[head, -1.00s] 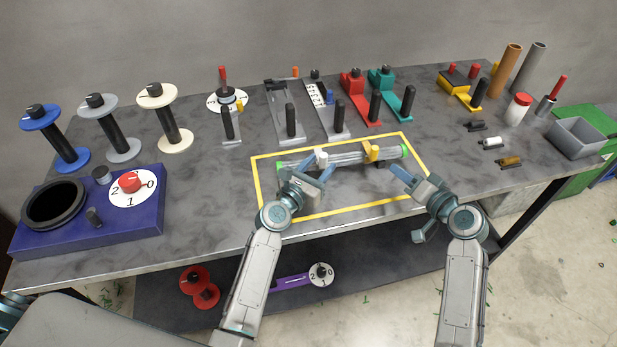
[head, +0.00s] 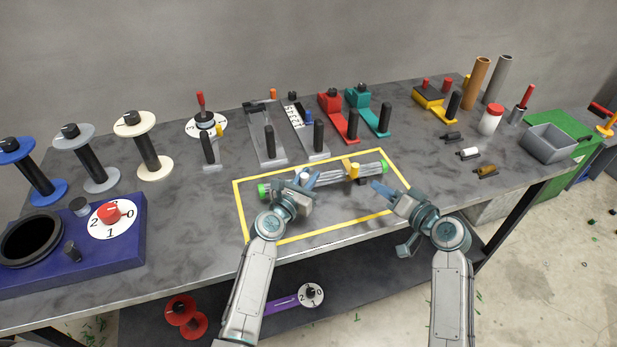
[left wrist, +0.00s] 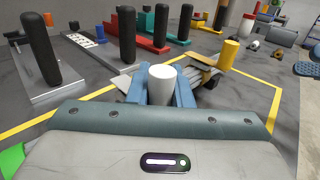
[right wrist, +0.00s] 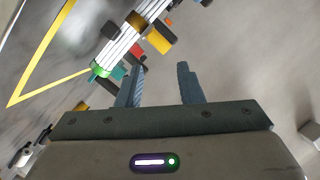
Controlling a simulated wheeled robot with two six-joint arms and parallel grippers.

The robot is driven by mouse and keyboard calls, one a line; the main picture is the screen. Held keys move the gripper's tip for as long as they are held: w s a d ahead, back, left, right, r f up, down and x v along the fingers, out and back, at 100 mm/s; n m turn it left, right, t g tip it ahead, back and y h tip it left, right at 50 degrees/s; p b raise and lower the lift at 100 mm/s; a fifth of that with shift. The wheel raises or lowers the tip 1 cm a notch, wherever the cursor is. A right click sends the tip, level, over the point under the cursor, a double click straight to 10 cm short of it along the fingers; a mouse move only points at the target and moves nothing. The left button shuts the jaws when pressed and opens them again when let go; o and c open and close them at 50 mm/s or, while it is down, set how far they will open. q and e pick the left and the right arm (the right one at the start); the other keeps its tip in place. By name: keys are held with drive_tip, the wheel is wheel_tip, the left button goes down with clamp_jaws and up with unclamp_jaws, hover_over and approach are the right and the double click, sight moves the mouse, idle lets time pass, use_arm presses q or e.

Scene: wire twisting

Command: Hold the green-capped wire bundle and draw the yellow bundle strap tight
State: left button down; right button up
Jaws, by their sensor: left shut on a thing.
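The wire bundle (head: 330,177) is a grey bunch of wires with green caps, lying inside the yellow outline on the table. Its left cap (head: 263,191) and right cap (head: 384,166) show in the head view. The yellow strap (head: 353,170) sits around the bundle right of its middle, with its tab standing up; it also shows in the left wrist view (left wrist: 230,53). My right gripper (head: 387,193) is open and empty, just in front of the bundle's right end.
Several tool stations with black handles stand along the back. Spools (head: 147,145) and a blue box (head: 70,245) are at left. Small connectors (head: 468,153) and a grey bin (head: 550,142) are at right. The table in front of the bundle is clear.

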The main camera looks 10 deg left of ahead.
drive_tip(key=shift+w, duration=0.1)
drive_tip(key=c, duration=0.4)
drive_tip(key=shift+w+f+m, duration=0.2)
drive_tip(key=shift+w+m, duration=0.1)
clamp_jaws()
drive_tip(key=w+d+m+y, duration=0.1)
drive_tip(key=w+m, duration=0.1)
drive_tip(key=w+d+f+m+y, duration=0.1)
drive_tip(key=w+m, duration=0.1)
drive_tip(key=w+d+f+m+y, duration=0.1)
drive_tip(key=w+m, duration=0.1)
drive_tip(key=shift+d+g, duration=0.3)
drive_tip(key=shift+d, duration=0.05)
drive_tip(key=shift+w+d+m, duration=0.2)
drive_tip(key=shift+m, duration=0.3)
